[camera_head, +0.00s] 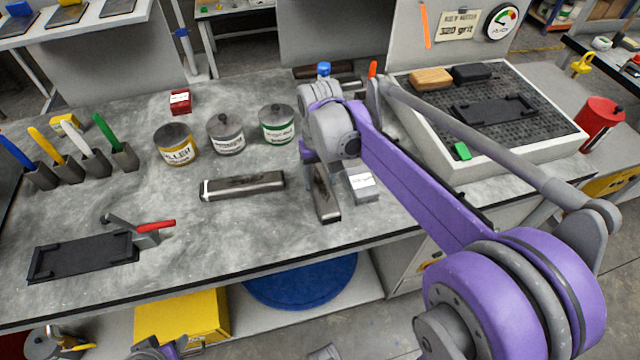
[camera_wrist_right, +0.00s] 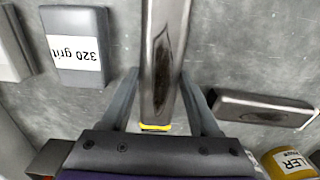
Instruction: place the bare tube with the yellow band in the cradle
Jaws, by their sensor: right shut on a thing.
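My right gripper (camera_wrist_right: 160,100) is shut on a dark bare metal tube (camera_wrist_right: 163,55). A yellow band (camera_wrist_right: 155,128) rings its end near my palm. In the head view the held tube (camera_head: 326,200) hangs under my right wrist, left of a grey block; whether it touches the bench I cannot tell. One black cradle (camera_head: 82,257) lies at the bench's left front. A similar black cradle (camera_head: 495,108) lies on the perforated grid at right. A piece of my left arm (camera_head: 158,349) shows at the bottom edge; its jaws are unclear.
Another dark tube (camera_head: 242,186), with a white band at its left end, lies left of the held one. Three tins (camera_head: 226,134) stand behind it. The grey block labelled 320 grit (camera_head: 362,183) is close right.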

